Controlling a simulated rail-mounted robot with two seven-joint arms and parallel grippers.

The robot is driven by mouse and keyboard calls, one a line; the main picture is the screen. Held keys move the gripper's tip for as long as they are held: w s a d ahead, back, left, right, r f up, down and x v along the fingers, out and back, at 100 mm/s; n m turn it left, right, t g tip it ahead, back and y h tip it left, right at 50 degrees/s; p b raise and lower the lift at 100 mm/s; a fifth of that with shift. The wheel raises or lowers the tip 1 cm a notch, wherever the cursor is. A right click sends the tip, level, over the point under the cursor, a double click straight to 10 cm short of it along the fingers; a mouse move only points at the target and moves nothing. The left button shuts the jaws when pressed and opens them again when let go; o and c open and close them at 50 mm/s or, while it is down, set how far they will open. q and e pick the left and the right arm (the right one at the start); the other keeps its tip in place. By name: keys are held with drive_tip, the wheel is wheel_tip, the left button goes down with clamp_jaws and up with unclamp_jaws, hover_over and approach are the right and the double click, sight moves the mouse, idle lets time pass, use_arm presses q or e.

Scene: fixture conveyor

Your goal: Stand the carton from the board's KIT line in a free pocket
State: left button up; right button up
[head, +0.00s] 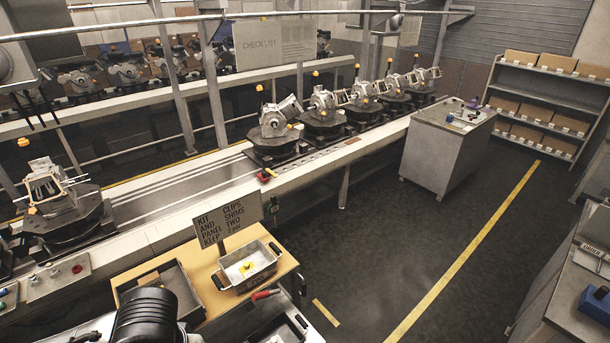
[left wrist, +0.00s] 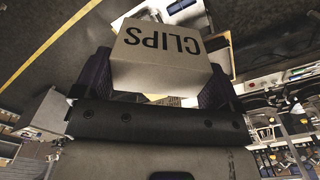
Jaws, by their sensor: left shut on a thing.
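The board (head: 227,221) stands behind the wooden bench; its lettering reads KIT CLIPS on the top line, with SHIMS, PANEL, TWO and KEEP below. My left gripper (left wrist: 160,82) is shut on a pale carton (left wrist: 160,48) marked CLIPS, whose lettering is upside down in the left wrist view. The carton sits between the two dark fingers and hides much of what is behind it. In the head view I cannot make out this gripper or the carton. My right gripper is not in view.
A dark open bin (head: 128,291) is left of the tray, and another bin (head: 300,321) is at the bench's lower right. A red-handled tool (head: 265,294) lies between. The conveyor (head: 170,203) with engine fixtures runs behind.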

use_arm(q)
drive_tip(key=shift+s+r, duration=0.2)
drive_tip(key=shift+r, duration=0.2)
